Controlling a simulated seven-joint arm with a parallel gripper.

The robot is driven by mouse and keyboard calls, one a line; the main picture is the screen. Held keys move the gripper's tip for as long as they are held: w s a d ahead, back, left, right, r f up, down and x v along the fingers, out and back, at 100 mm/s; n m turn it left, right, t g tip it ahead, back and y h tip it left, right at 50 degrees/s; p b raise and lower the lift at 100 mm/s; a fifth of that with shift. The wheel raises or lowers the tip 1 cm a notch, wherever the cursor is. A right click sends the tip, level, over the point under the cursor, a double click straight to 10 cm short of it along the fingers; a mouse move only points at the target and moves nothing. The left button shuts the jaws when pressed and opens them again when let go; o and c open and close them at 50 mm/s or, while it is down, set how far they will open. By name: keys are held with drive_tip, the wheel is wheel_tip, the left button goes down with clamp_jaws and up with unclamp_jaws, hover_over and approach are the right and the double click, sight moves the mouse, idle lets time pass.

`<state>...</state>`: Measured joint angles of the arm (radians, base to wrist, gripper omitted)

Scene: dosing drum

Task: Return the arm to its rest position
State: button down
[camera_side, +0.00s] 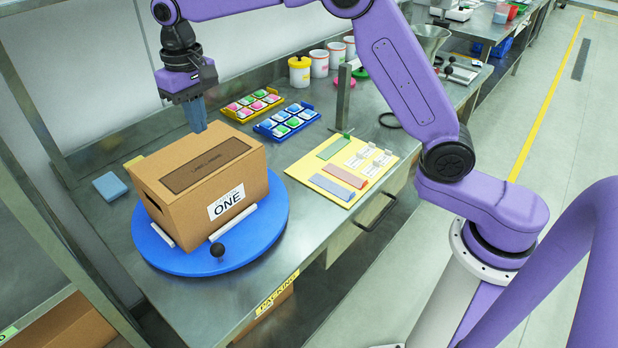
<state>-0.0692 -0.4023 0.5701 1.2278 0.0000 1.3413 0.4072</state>
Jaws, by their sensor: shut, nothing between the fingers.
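My gripper (196,124) points down at the end of my purple arm, with its fingers shut and nothing between them. The box is closed, with a dark rectangle on top and a white label reading "ONE" on one side. The box sits on a blue round turntable (272,232), between white rails. A black ball knob (217,249) is at the turntable's front edge.
A blue tray (287,122) and a yellow tray (253,105) hold coloured pieces behind the box. A yellow board (336,199) with coloured strips lies to the right, beside an upright grey post (343,97). Several tubs stand at the back. A light blue block (110,186) lies left.

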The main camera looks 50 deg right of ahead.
drive_tip(key=s+d+n, duration=0.2)
drive_tip(key=s+n, duration=0.1)
drive_tip(key=s, duration=0.6)
drive_tip(key=s+d+n, duration=0.2)
drive_tip(key=s+n, duration=0.1)
drive_tip(key=s, duration=0.6)
drive_tip(key=s+d+f+n, duration=0.2)
drive_tip(key=s+d, duration=0.4)
drive_tip(key=s, duration=0.3)
drive_tip(key=s+d+f+n, duration=0.2)
drive_tip(key=s+d, duration=0.4)
drive_tip(key=s, duration=0.4)
drive_tip(key=shift+f+n, duration=0.35)
drive_tip(key=shift+n, duration=0.55)
